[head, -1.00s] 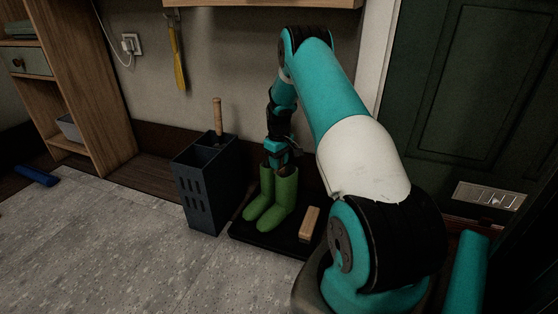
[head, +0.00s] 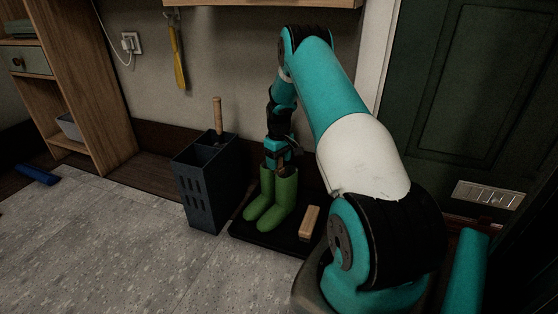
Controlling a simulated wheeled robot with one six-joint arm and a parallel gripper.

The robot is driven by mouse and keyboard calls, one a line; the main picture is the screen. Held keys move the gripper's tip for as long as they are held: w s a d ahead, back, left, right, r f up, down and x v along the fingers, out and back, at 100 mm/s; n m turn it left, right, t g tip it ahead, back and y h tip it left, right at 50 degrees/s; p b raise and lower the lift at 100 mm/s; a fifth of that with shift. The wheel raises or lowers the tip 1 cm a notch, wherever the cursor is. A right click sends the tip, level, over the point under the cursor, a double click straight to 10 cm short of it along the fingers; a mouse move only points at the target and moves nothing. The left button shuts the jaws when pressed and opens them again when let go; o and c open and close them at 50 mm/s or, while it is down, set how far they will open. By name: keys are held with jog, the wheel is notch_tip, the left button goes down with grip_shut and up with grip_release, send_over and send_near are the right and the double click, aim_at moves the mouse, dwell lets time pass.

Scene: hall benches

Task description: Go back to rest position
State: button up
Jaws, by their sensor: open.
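My gripper (head: 276,164) is at the tops of a pair of green boots (head: 270,202), pointing down. It is open; whether its fingers touch the boot rims is hard to tell at this size. The boots stand upright side by side on a black tray (head: 265,242) on the floor. My arm reaches out from the lower right and folds down toward the boots.
A dark slatted bin (head: 205,190) with a wooden handle (head: 218,115) sticking out stands left of the boots. A wooden block (head: 309,222) lies on the tray. A yellow-handled tool (head: 179,68) hangs on the wall.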

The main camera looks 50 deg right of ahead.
notch_tip(320, 180, up, 11)
jog(key=p, duration=0.7)
jog(key=shift+r, duration=0.15)
jog(key=s+a+r+t, duration=0.1)
jog(key=s+a+r, duration=0.1)
jog(key=a+r, duration=0.7)
jog(key=s+a+r+t, duration=0.1)
jog(key=a+r, duration=0.3)
jog(key=a, duration=1)
jog(key=s+a+r, duration=0.4)
jog(key=s+a, duration=0.7)
jog(key=s+a+r+n+g+y+p, duration=0.15)
jog(key=s+a+r+n+p, duration=0.25)
jog(key=s+a+r+p, duration=0.55)
jog(key=s+a+r+n+g+y+p, duration=0.1)
jog(key=s+a+r+n+y+p, duration=0.35)
jog(key=r, duration=0.95)
notch_tip(320, 180, up, 35)
jog(key=w+h+p, duration=0.1)
jog(key=w+p, duration=0.1)
jog(key=p, duration=3.4)
jog(key=shift+w+a+f+m+h, duration=0.2)
jog(key=shift+w+a+m+h, duration=0.05)
jog(key=shift+m+h, duration=0.15)
